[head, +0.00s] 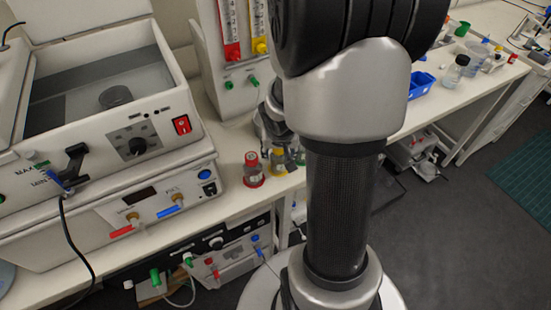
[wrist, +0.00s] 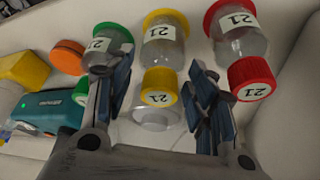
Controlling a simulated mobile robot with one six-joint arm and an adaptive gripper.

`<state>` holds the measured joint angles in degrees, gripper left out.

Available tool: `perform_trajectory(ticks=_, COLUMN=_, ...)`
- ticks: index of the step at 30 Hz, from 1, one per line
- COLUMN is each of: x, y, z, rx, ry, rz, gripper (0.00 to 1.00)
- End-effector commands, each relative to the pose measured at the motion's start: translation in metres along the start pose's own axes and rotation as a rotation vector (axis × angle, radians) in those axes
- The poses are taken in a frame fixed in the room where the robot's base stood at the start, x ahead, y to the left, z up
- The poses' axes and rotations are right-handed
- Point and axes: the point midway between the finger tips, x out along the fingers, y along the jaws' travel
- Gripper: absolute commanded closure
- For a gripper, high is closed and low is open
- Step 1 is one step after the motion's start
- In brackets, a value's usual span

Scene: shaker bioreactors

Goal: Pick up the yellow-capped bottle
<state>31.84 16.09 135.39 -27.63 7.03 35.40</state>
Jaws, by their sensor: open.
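The yellow-capped bottle (wrist: 165,52) is clear, with a yellow ring and a "21" label. In the wrist view its yellow cap (wrist: 160,82) lies between the two fingers of my gripper (wrist: 158,70). The fingers are open, with a visible gap on each side of the cap. In the head view the yellow-capped bottle (head: 278,161) stands near the bench's front edge, partly hidden by my arm. My gripper is mostly hidden there.
A red-capped bottle (wrist: 240,45) stands close by the right finger, and a green-ringed bottle (wrist: 105,42) by the left finger. An orange round object (wrist: 68,56) lies further left. The shaker unit (head: 130,130) fills the bench's left side.

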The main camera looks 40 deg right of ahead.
Motion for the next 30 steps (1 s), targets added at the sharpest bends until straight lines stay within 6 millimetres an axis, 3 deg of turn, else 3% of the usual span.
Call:
perform_trajectory(ticks=5, x=0.010, y=0.000, z=-0.001, rx=0.001, ry=0.000, rz=0.000, gripper=0.49)
perform_trajectory(ticks=14, x=0.053, y=-0.001, z=-0.002, rx=0.000, ry=-0.001, rz=0.001, gripper=0.49)
perform_trajectory(ticks=21, x=0.053, y=-0.001, z=-0.004, rx=0.000, ry=0.000, rz=0.000, gripper=0.49)
perform_trajectory(ticks=30, x=0.053, y=-0.002, z=-0.003, rx=0.000, ry=0.000, rz=0.000, gripper=0.68)
